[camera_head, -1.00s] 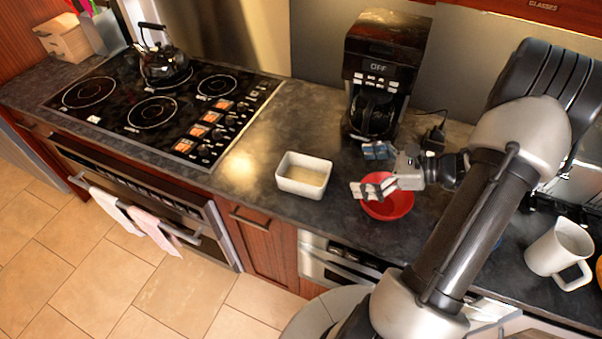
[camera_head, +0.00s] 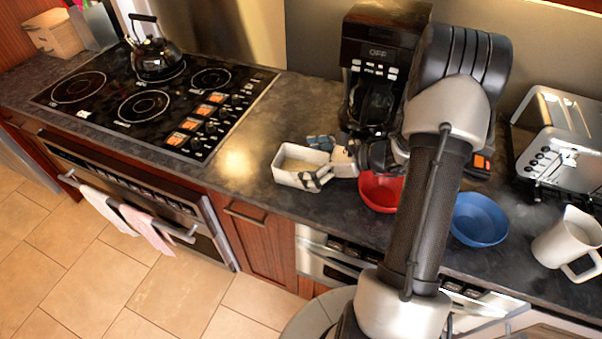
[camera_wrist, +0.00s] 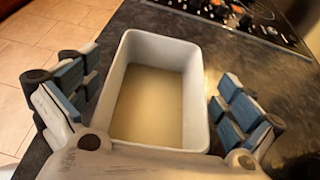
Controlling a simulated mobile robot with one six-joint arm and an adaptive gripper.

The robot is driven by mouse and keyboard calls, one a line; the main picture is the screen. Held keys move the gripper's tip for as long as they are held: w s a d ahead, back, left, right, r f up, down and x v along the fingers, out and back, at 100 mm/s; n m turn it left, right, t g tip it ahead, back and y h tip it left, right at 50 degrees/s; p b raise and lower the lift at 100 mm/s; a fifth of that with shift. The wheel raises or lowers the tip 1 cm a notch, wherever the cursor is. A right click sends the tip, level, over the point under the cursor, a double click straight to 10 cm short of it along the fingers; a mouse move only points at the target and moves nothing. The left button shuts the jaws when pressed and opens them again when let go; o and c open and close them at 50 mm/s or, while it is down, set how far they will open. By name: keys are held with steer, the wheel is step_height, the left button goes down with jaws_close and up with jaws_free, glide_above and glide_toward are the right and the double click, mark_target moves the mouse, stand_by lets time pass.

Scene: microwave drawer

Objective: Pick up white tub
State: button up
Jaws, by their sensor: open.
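The white tub (camera_head: 287,174) is a rectangular open container on the dark counter, between the stove and the coffee maker. In the wrist view the tub (camera_wrist: 196,106) is centred, with a pale beige inside bottom. My gripper (camera_head: 317,160) is open at the tub's right end. In the wrist view its two blue-padded fingers (camera_wrist: 155,95) stand on either side of the tub, with a visible gap on the right side. The tub's near end is partly hidden by my gripper's body. I cannot tell whether a finger touches it.
A red bowl (camera_head: 376,194) sits just right of the tub, under my arm. A blue bowl (camera_head: 479,222), a white mug (camera_head: 566,243) and a toaster (camera_head: 560,150) stand further right. The coffee maker (camera_head: 375,75) is behind. The counter left of the tub is clear up to the stove.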

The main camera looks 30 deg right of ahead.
steer(key=shift+w+a+f, duration=0.2)
steer(key=shift+w+a, duration=0.15)
steer(key=shift+a, duration=0.05)
steer(key=shift+c, duration=0.5)
steer(key=shift+s, duration=0.1)
steer(key=c, duration=0.9)
steer(key=shift+c, duration=0.2)
